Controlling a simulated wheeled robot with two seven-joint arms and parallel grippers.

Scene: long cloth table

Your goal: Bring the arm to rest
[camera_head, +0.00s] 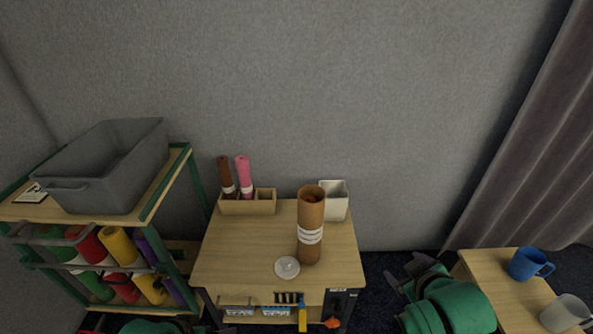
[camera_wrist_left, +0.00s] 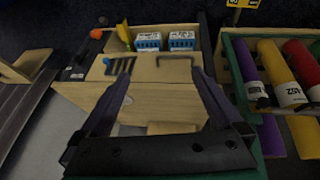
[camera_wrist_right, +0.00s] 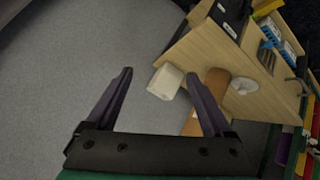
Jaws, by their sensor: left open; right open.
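My right arm is a green link at the lower right of the head view, with its dark gripper (camera_head: 402,279) to the right of the small wooden table (camera_head: 225,255). In the right wrist view, the right gripper (camera_wrist_right: 158,74) has its two fingers spread wide with nothing held between them. My left gripper (camera_wrist_left: 162,74) also has its fingers apart and empty in the left wrist view, with the table's drawer side beyond them. In the head view only a bit of green arm shows at the bottom left; the left gripper's fingers are not clear there.
On the table stand a brown cylinder (camera_head: 311,215), a white container (camera_head: 338,207), a wooden holder (camera_head: 262,206) with two rolls, and a white disc (camera_head: 287,267). A rack (camera_head: 172,180) with a grey bin (camera_head: 105,170) is left. Blue (camera_head: 527,264) and white (camera_head: 565,313) mugs stand right.

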